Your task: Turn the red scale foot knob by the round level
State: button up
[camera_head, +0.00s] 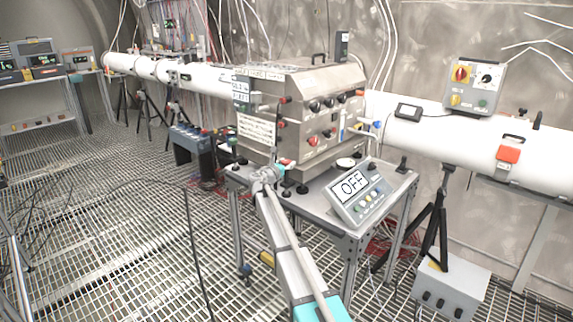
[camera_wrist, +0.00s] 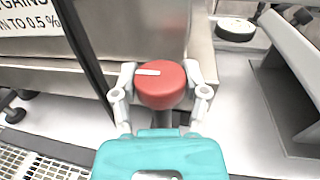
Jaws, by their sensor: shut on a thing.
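The red scale foot knob (camera_wrist: 161,88) has a white mark on its top and stands in front of the steel box. My gripper (camera_wrist: 161,82) is shut on it, with one grey finger on each side of the knob. In the head view my gripper (camera_head: 268,174) is at the table's left front, by the foot of the steel box (camera_head: 300,110), and hides most of the knob. The round level (camera_wrist: 236,29) is a white disc with a dark rim, to the right of the knob in the wrist view. It also shows in the head view (camera_head: 345,163).
The display reading OFF (camera_head: 358,192) stands on the table (camera_head: 330,222) right of my arm. In the wrist view its grey housing (camera_wrist: 292,75) is at the right. A dark upright bar (camera_wrist: 85,50) passes close left of my gripper. A white pipe (camera_head: 465,140) runs behind.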

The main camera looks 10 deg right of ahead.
jog(key=shift+w+m+g+h, duration=0.15)
jog(key=shift+m+g+h, duration=0.25)
jog(key=shift+g+h, duration=0.2)
jog(key=m+g+h, duration=0.2)
jog(key=m+g, duration=0.1)
jog(key=g, duration=0.1)
jog(key=shift+w+h, duration=0.15)
jog(key=shift+h, duration=0.25)
jog(key=shift+s+m+g+h, duration=0.1)
jog(key=shift+m+g+h, duration=0.35)
jog(key=shift+m+g, duration=0.75)
jog(key=shift+s+m+g+h, duration=0.1)
jog(key=shift+m+g+h, duration=0.55)
jog(key=shift+g, duration=0.85)
jog(key=o, duration=1.2)
jog(key=shift+s, duration=0.1)
jog(key=shift+c, duration=0.2)
jog(key=shift+a, duration=0.1)
jog(key=s+a, duration=0.1)
jog(key=a, duration=1)
jog(key=shift+s+a, duration=0.3)
jog(key=shift+s, duration=0.1)
